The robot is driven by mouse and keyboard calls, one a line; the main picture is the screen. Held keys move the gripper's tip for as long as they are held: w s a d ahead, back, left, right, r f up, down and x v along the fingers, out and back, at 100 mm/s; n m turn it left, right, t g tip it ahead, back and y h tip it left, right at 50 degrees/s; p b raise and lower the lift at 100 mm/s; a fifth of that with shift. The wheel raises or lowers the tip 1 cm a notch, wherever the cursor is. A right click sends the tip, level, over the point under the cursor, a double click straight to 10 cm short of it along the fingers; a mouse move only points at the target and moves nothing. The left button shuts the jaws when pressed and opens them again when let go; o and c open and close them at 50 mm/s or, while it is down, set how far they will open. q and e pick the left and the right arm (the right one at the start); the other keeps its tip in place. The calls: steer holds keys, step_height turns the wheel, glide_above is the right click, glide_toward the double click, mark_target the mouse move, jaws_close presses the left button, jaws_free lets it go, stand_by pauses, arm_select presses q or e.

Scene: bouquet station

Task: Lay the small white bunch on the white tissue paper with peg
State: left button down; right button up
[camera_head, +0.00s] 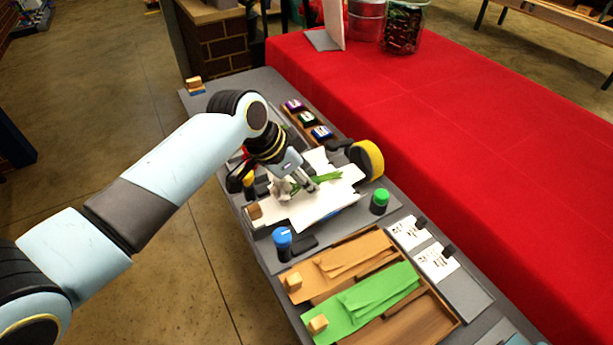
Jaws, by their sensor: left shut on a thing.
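My left gripper (289,187) reaches in from the left and is shut on the small white bunch (280,189). The bunch's pale flower heads show by the fingers, and its green stems (328,177) point right. The gripper hides part of the bunch. The white tissue paper (310,211) lies under the bunch on the grey table, with a wooden peg (255,211) at its left edge. The bunch is over the paper; I cannot tell whether it touches it. My right gripper is not in view.
Brown paper (335,264) and green paper (372,302) with wooden blocks lie in front. A blue-capped bottle (282,242), a green-capped bottle (380,201) and a yellow roll (367,160) stand around the white paper. The red-covered table (440,150) at right is largely clear.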

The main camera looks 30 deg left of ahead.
arm_select(q)
steer(key=shift+f, duration=0.15)
steer(key=c, duration=1.1)
jaws_free()
steer(key=o, duration=0.4)
steer(key=shift+o, duration=0.2)
step_height(320, 180, up, 5)
steer(key=p, duration=0.5)
steer(key=shift+r+p, duration=1.05)
steer(key=shift+p, duration=0.15)
